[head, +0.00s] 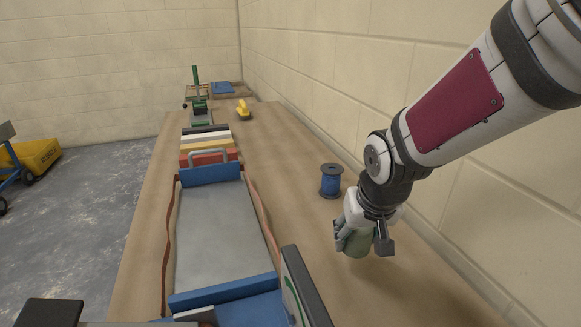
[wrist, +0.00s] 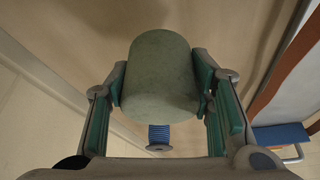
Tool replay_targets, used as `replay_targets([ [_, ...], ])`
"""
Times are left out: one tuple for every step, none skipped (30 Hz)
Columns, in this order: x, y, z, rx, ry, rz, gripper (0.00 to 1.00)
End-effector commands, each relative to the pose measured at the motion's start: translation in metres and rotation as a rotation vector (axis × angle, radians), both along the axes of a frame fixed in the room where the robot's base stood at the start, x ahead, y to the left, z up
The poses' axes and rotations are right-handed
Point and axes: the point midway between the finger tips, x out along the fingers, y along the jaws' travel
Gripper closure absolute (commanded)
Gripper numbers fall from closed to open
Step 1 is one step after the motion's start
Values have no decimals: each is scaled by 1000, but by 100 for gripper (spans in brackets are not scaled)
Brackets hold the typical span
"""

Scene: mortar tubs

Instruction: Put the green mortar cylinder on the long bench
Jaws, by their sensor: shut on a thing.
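The green mortar cylinder (wrist: 160,80) is held between the two pads of my gripper (wrist: 162,88) in the wrist view. In the head view my gripper (head: 362,238) points down over the right side of the long bench (head: 300,215), and the green cylinder (head: 357,245) shows partly below the fingers. The fingers hide much of it there. I cannot tell whether its underside touches the bench top or hangs just above it.
A blue spool (head: 331,181) stands on the bench just behind my gripper. A grey tray with blue ends (head: 222,230) lies to the left. A yellow tool (head: 243,109) sits farther back. The block wall (head: 440,215) runs close along the right.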

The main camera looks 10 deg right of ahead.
Motion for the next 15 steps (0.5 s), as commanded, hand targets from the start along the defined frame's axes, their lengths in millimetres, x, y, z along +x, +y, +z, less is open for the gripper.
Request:
replay_targets([
  [14,-1,-3,0,0,-1,92],
  [22,-1,-3,0,0,-1,92],
  [31,-2,-4,0,-1,0,92],
  [39,-2,-5,0,-1,0,92],
  [46,-3,-5,0,-2,0,92],
  [56,-3,-6,0,-2,0,92],
  [63,-4,-7,0,-1,0,92],
  [70,-4,-8,0,-1,0,92],
  [79,-4,-9,0,-1,0,92],
  [85,-5,-9,0,-2,0,92],
  [92,-5,-10,0,-2,0,92],
  [99,-5,-10,0,-2,0,92],
  [103,-6,-11,0,-1,0,92],
  [107,-6,-11,0,-1,0,92],
  [111,-6,-11,0,-2,0,92],
])
